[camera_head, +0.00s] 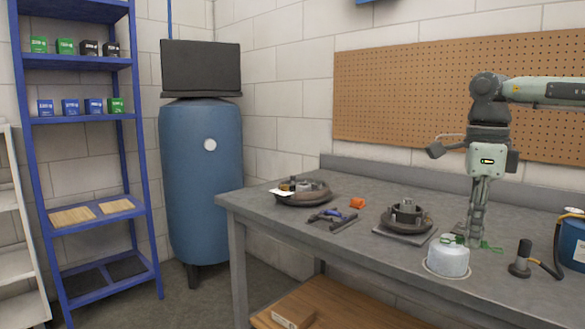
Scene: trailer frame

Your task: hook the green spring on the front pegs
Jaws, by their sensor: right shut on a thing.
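My right gripper (474,240) points straight down over the workbench, with its fingers shut on a thin green piece that looks like the green spring (490,246). Part of the green shows to the right of the fingertips and part to the left, at the top of a white round pot (447,262). The fingers hide its middle, and I cannot tell whether it touches the pot. Left of the gripper, a dark round assembly (420,221) with a grey block in its middle sits on a flat plate. The front pegs are too small to make out. My left gripper is out of view.
The grey workbench (345,262) also holds another round assembly (318,195), blue-and-black tools (328,217), an orange item (357,203), a black upright cylinder (521,262) and a blue container (573,245). A pegboard (420,85) is behind.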

